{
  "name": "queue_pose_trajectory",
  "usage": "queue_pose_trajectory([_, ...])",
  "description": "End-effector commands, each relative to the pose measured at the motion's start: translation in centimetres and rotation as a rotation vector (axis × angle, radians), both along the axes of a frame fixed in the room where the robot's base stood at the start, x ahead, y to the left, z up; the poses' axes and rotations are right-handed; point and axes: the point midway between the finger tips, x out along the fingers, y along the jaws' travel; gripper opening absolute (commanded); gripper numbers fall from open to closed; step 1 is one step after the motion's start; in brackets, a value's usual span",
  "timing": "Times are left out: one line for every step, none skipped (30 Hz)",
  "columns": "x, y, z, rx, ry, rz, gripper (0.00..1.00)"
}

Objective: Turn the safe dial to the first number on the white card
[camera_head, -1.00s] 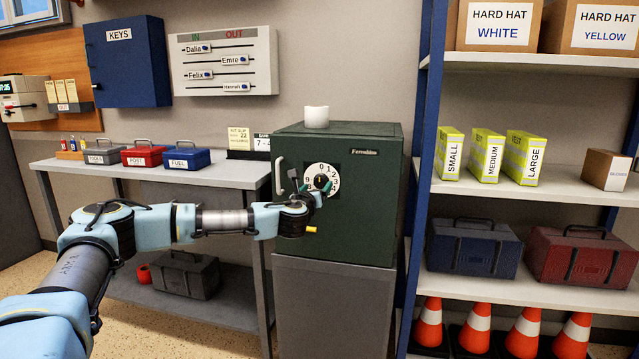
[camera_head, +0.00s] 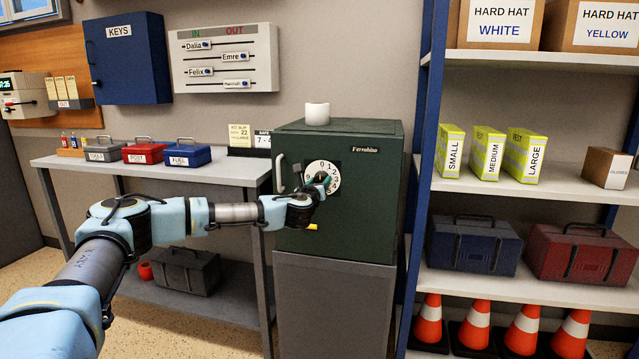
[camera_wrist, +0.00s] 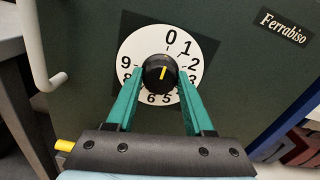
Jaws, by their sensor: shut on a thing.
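The dark green safe (camera_head: 355,215) stands on a grey cabinet. Its white dial plate (camera_head: 312,171) carries black digits around a round black knob (camera_wrist: 150,74). The fingers cover part of the digits at lower left and lower right. In the head view my gripper (camera_head: 323,183) hides most of the knob. The white card (camera_head: 263,140) on the side table reads SAFE and starts with 7; the rest is hidden behind the safe.
A fixed handle (camera_head: 281,173) is on the safe door, left of the dial. A yellow slip (camera_head: 240,136) stands beside the white card. The shelf unit (camera_head: 500,192) is at the right.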

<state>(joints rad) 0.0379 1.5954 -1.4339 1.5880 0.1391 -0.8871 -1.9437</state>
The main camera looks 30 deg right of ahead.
Motion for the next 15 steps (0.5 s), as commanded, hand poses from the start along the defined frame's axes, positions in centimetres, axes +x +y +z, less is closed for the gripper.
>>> queue_pose_trajectory([-0.01,-0.01,0.01,0.000,0.000,0.000,0.38])
queue_pose_trajectory([-0.01,0.00,0.01,0.000,0.000,0.000,0.34])
queue_pose_trajectory([-0.01,0.00,0.01,0.000,0.000,0.000,0.30])
queue_pose_trajectory([-0.01,0.01,0.01,0.000,0.000,0.000,0.27])
queue_pose_trajectory([-0.01,0.00,0.01,0.000,0.000,0.000,0.23])
queue_pose_trajectory([-0.01,0.00,0.02,0.000,0.000,0.000,0.19])
queue_pose_trajectory([-0.01,0.00,0.02,0.000,0.000,0.000,0.15])
queue_pose_trajectory([-0.01,0.00,0.02,0.000,0.000,0.000,0.12])
queue_pose_trajectory([-0.01,0.00,0.02,0.000,0.000,0.000,0.07])
queue_pose_trajectory([-0.01,0.00,0.02,0.000,0.000,0.000,0.04])
queue_pose_trajectory([-0.01,0.00,0.02,0.000,0.000,0.000,0.01])
queue_pose_trajectory([-0.01,0.00,0.02,0.000,0.000,0.000,0.00])
queue_pose_trajectory([-0.01,0.00,0.02,0.000,0.000,0.000,0.00])
queue_pose_trajectory([-0.01,0.00,0.02,0.001,-0.001,0.000,0.00])
queue_pose_trajectory([-0.01,0.00,0.01,0.001,-0.001,0.000,0.00])
